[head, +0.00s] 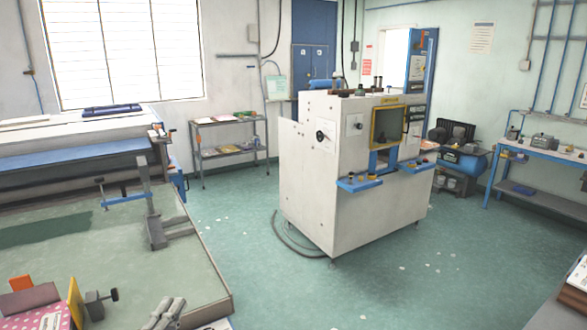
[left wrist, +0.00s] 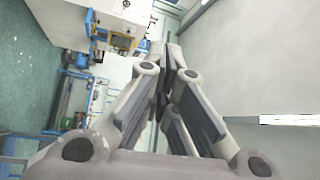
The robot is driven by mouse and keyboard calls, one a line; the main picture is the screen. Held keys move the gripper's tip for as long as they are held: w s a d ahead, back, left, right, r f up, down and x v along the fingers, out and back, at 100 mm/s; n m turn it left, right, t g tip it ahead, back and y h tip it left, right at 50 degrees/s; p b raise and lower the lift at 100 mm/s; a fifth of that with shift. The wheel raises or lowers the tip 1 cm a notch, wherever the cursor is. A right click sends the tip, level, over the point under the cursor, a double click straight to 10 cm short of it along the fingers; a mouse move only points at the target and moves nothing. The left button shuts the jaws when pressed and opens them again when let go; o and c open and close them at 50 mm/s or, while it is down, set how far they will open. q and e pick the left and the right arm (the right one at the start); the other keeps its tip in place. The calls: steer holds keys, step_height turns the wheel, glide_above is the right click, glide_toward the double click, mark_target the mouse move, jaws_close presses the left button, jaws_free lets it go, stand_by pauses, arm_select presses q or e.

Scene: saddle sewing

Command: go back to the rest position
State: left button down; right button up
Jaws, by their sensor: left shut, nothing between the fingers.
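My left gripper (head: 163,314) shows at the bottom edge of the head view, low over the near right corner of the table at the left. Only its grey finger parts are in that picture. In the left wrist view the two fingers of the left gripper (left wrist: 164,62) come together at their tips, with nothing between them. My right gripper is in neither view.
The table (head: 200,262) carries a grey clamp stand (head: 152,215) with a blue bar. Near the left edge lie a pink dotted item (head: 50,317) and a small dark knob fixture (head: 97,305).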

arm_select(q)
steer(key=s+a+f+n+g+y, duration=0.4)
steer(key=s+f+n+g+y, duration=0.4)
steer(key=s+f+n, duration=0.6)
steer(key=s+d+f+n+g+h, duration=0.1)
steer(key=s+d+f+g+h, duration=0.25)
steer(key=s, duration=0.55)
steer(key=s+d+f+n+g+h, duration=0.1)
steer(key=s+d+g+h, duration=0.1)
steer(key=s+d+g, duration=0.5)
step_height(320, 180, down, 30)
steer(key=s+a+t+b, duration=0.1)
steer(key=s+b, duration=0.1)
steer(key=b, duration=0.3)
steer(key=s+a+f+g+b, duration=0.1)
steer(key=s+a+f+b, duration=0.2)
steer(key=s+f, duration=1.4)
step_height(320, 180, down, 4)
steer(key=shift+f+m+b, duration=0.1)
steer(key=shift+m+b, duration=0.2)
